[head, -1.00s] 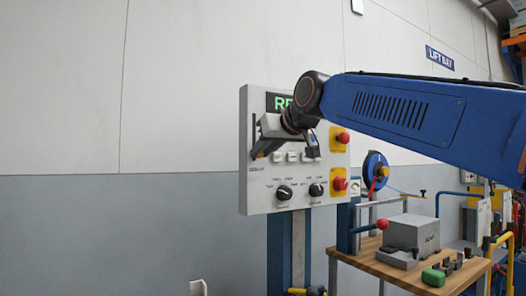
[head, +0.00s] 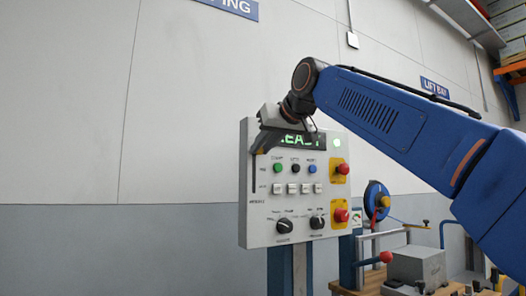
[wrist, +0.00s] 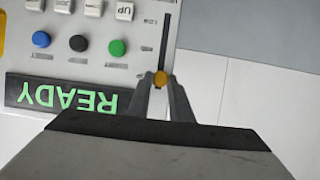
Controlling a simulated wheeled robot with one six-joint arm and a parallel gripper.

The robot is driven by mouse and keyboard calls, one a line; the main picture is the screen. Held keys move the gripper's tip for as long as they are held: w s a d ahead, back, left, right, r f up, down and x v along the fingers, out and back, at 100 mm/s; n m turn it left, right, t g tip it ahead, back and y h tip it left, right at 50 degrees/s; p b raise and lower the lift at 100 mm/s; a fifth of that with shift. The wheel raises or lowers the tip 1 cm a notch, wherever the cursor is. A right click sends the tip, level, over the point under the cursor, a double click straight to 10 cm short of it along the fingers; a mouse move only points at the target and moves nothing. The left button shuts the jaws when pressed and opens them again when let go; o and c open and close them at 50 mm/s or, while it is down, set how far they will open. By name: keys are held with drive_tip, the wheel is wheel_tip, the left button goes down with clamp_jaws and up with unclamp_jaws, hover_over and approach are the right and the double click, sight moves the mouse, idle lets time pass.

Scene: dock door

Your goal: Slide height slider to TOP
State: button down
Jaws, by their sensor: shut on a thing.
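The grey control panel (head: 262,215) stands upright on a blue post, and its display reads READY in the wrist view (wrist: 65,94). The height slider's dark vertical slot (head: 253,180) runs down the panel's left side. In the wrist view, where the panel appears upside down, the slot (wrist: 164,40) leads away from the LOW label to my gripper (wrist: 160,80). My gripper is shut on the slider's orange knob (wrist: 160,77), at the slot's upper end. In the head view my gripper (head: 257,146) hides the knob and the slot's top.
Green, black and blue buttons (head: 295,168), white keys (head: 292,189), two dark rotary knobs (head: 284,226) and red emergency buttons (head: 341,215) sit right of the slot. A workbench with a grey box (head: 417,268) stands at lower right. The wall left of the panel is clear.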

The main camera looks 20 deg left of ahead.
drive_tip(key=shift+r, duration=0.2)
drive_tip(key=c, duration=1.6)
unclamp_jaws()
drive_tip(key=v, duration=1.7)
drive_tip(key=shift+s+d+f, duration=0.1)
drive_tip(key=shift+s+d, duration=0.1)
drive_tip(key=shift+f, duration=0.1)
drive_tip(key=d+f+m+h, duration=0.3)
drive_tip(key=d+f, duration=0.9)
drive_tip(key=f, duration=0.3)
drive_tip(key=d+f+m+h, duration=0.2)
drive_tip(key=d+f+h, duration=0.1)
drive_tip(key=d+f, duration=1.1)
drive_tip(key=s+d+f+m+g+h, duration=0.1)
drive_tip(key=s+d+f, duration=0.4)
drive_tip(key=f, duration=0.8)
drive_tip(key=s+d+f+m+g+h, duration=0.1)
drive_tip(key=s+d+f, duration=0.5)
drive_tip(key=f, duration=0.7)
drive_tip(key=s+d+f+m+g+h, duration=0.1)
drive_tip(key=s+d+f, duration=0.4)
drive_tip(key=f, duration=0.9)
drive_tip(key=shift+s+d+m+g+h, duration=0.1)
drive_tip(key=shift+s+m+g+h, duration=0.15)
drive_tip(key=shift+s+m, duration=0.35)
drive_tip(key=shift+s+d+m+g+h, duration=0.15)
drive_tip(key=shift+s+m+h, duration=0.25)
drive_tip(key=shift+s, duration=0.4)
